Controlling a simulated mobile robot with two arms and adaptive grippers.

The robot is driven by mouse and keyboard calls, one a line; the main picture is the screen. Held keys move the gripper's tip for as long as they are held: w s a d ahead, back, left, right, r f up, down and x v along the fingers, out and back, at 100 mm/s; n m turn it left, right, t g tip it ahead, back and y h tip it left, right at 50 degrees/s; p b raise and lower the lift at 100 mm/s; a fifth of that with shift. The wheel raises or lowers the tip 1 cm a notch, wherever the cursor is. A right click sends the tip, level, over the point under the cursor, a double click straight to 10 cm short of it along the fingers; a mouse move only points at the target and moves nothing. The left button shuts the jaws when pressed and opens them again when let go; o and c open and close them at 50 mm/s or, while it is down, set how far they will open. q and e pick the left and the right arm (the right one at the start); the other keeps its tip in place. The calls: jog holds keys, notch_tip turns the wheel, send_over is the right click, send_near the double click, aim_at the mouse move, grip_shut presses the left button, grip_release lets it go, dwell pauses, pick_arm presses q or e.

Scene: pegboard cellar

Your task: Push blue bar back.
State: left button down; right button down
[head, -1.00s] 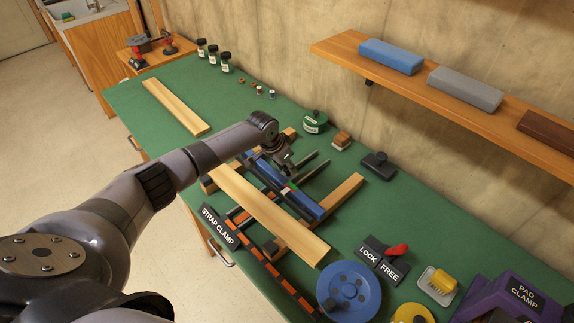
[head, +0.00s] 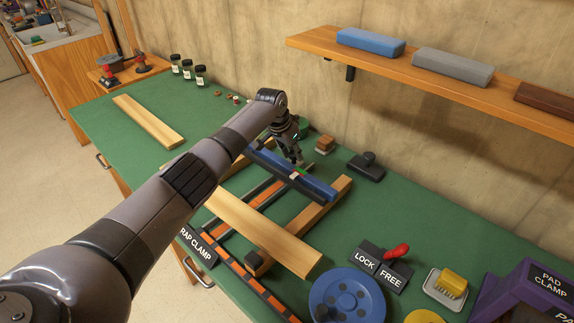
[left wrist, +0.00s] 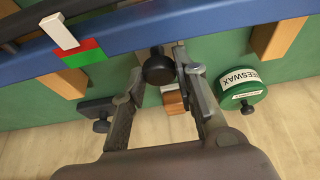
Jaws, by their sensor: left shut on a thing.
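The blue bar (head: 318,187) lies across two wooden rails of a clamp frame on the green bench, and it also crosses the top of the left wrist view (left wrist: 205,20). A red and green mark (left wrist: 85,52) is on its side, with a white pointer (left wrist: 60,30) beside it. My left gripper (head: 296,158) is at the bar's back side. In the left wrist view its fingers (left wrist: 163,82) are shut on a black ball knob (left wrist: 158,68) at the bar. The exact finger contact is partly hidden. My right gripper is not in view.
A pale board (head: 265,232) lies across the frame in front of the bar. Behind stand a beeswax tin (left wrist: 243,92), a brush (head: 324,145) and a black block with a knob (head: 367,166). A lock/free lever (head: 396,252) and blue wheel (head: 346,297) are at front right.

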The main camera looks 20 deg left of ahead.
pick_arm(q)
jog(key=shift+w+r, duration=0.1)
jog(key=c, duration=1.4)
grip_release()
jog(key=shift+o, duration=0.6)
jog(key=v, duration=1.2)
